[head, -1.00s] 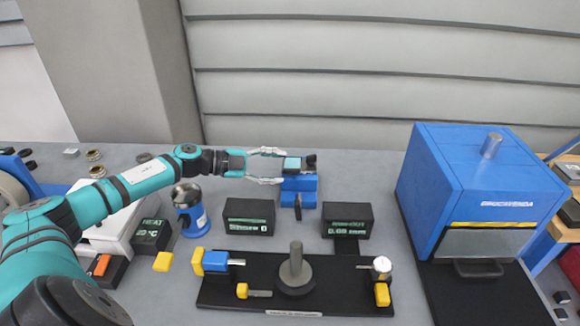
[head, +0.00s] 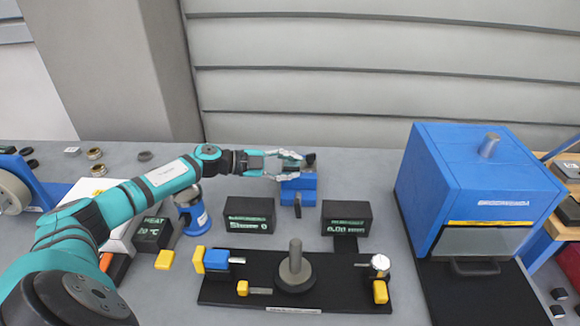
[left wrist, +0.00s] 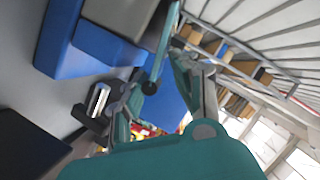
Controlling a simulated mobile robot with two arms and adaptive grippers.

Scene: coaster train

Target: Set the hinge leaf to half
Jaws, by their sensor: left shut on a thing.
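A blue block (head: 300,185) stands on the bench near the back middle, with a black slotted piece on its front face. A small dark part (head: 311,158) shows at its top right. My left gripper (head: 298,164) comes in from the left over the block, its fingers closed around the hinge leaf and hiding most of it. In the left wrist view a thin teal plate with a black round end (left wrist: 162,42), likely the leaf, stands between the fingers beside the blue block (left wrist: 75,50). The leaf's exact angle cannot be told. My right gripper is out of view.
Two black display boxes (head: 249,214) (head: 346,218) stand in front of the block. A black fixture plate (head: 345,285) with yellow-handled parts lies nearer. A blue oven-like box (head: 440,175) stands right. A blue-based bottle (head: 190,212) is below my left arm.

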